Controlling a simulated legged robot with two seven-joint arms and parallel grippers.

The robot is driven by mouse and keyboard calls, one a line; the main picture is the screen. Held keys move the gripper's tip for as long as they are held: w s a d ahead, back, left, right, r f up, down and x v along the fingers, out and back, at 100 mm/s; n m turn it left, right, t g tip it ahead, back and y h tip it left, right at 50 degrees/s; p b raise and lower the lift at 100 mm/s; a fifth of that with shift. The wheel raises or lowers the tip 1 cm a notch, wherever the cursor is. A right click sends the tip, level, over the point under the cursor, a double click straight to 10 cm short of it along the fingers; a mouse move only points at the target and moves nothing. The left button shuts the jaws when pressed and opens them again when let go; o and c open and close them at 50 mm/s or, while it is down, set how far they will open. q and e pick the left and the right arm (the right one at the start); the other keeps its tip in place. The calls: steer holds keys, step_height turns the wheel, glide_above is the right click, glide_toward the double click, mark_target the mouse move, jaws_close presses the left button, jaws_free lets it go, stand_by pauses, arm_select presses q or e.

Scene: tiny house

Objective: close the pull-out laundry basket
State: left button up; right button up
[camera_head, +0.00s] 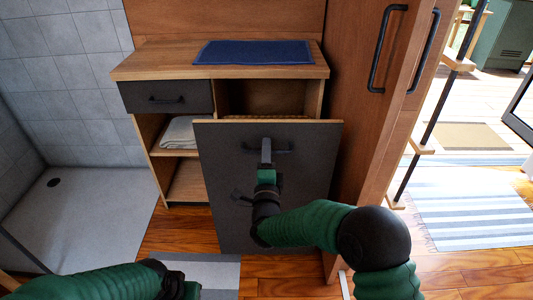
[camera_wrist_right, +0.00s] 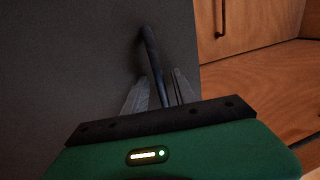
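The pull-out laundry basket shows as a large dark grey front panel (camera_head: 222,185) with a thin wooden top edge. It stands out in front of the wooden cabinet, and a strip of the basket's inside shows behind its top edge. A black bar handle (camera_head: 284,151) is near the panel's top; it also shows in the right wrist view (camera_wrist_right: 152,55). My right gripper (camera_head: 266,148) is at the handle, its fingers on either side of the bar with small gaps. My left gripper (camera_head: 185,288) is at the bottom edge, its fingers not visible.
The cabinet top (camera_head: 160,65) carries a blue mat (camera_head: 253,52). A closed drawer (camera_head: 166,97) and shelves with a folded towel (camera_head: 181,132) are left of the panel. A tall wooden door (camera_head: 355,100) stands close on the right. A striped rug (camera_head: 470,205) lies farther right.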

steer(key=shift+c, duration=0.4)
jaws_close()
steer(key=shift+f, duration=0.2)
stand_by(0.7)
